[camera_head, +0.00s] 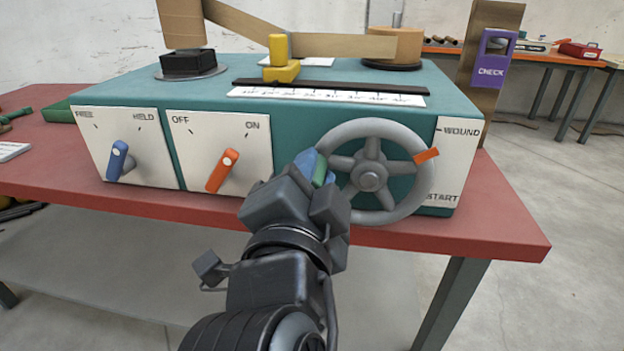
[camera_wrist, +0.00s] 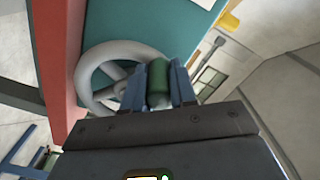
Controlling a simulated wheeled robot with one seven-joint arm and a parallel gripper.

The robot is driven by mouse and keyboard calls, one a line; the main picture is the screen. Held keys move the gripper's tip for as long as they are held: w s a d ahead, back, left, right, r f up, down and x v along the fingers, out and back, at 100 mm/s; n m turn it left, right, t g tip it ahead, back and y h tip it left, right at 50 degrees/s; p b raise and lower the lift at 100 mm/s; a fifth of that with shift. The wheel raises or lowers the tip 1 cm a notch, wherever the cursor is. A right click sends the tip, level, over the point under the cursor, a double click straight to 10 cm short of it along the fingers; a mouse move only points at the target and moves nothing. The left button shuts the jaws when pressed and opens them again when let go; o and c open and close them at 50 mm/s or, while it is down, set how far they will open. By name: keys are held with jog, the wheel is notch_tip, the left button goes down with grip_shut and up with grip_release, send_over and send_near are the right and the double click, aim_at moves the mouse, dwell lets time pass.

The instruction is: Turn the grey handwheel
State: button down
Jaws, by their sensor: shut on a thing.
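The grey handwheel (camera_head: 369,172) is on the front right of the teal machine (camera_head: 300,135). An orange marker (camera_head: 427,155) is on the right of its rim, beside a white panel (camera_head: 450,165) reading WOUND at the top and START at the bottom. My gripper (camera_head: 316,168) is at the left side of the rim. In the wrist view my gripper (camera_wrist: 159,84) has its blue fingers shut on a green handle (camera_wrist: 159,75), in front of the handwheel (camera_wrist: 100,80). My gripper hides part of the left rim and the handle's joint to the wheel.
A blue lever (camera_head: 118,158) is on the FREE/HELD panel; an orange lever (camera_head: 222,170) points towards ON. A yellow block (camera_head: 281,65) and a tan strip (camera_head: 345,46) are on top. The red table (camera_head: 490,235) has bare surface at right. A purple CHECK box (camera_head: 493,57) stands behind.

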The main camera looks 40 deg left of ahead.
jog(key=c, duration=0.9)
grip_release()
jog(key=v, duration=0.7)
jog(key=shift+s+d, duration=0.2)
jog(key=shift+s, duration=0.15)
